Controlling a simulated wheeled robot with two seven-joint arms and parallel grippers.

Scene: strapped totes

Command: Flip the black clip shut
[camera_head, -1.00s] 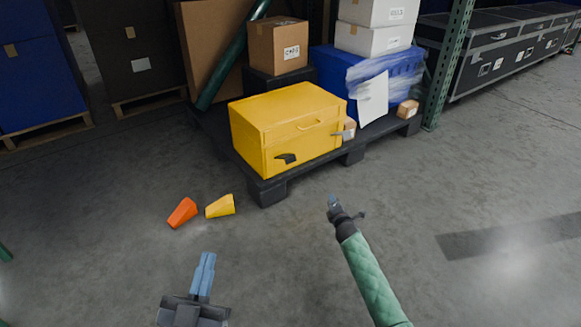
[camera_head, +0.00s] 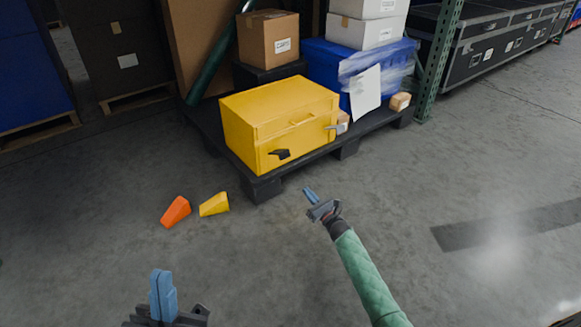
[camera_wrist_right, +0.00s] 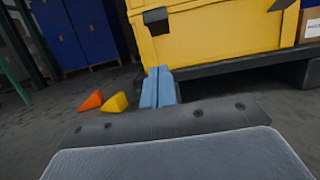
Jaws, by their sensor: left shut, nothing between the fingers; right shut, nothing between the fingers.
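A yellow tote (camera_head: 285,115) sits on a dark pallet. The black clip (camera_head: 280,154) is low on the tote's front face near its left corner and appears to jut outward. In the right wrist view the black clip (camera_wrist_right: 156,20) is near the top, above the fingertips. A grey clip (camera_head: 343,127) sticks out near the tote's right end. My right gripper (camera_head: 309,193) is shut and empty, in front of and below the tote, apart from it. My left gripper (camera_head: 162,284) is shut and empty at the bottom left, far from the tote.
The pallet (camera_head: 262,188) edge lies between my right gripper and the tote. An orange wedge-like piece (camera_head: 175,211) and a yellow one (camera_head: 214,204) lie on the floor. A cardboard box (camera_head: 268,37) and a blue tote (camera_head: 325,60) stand behind.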

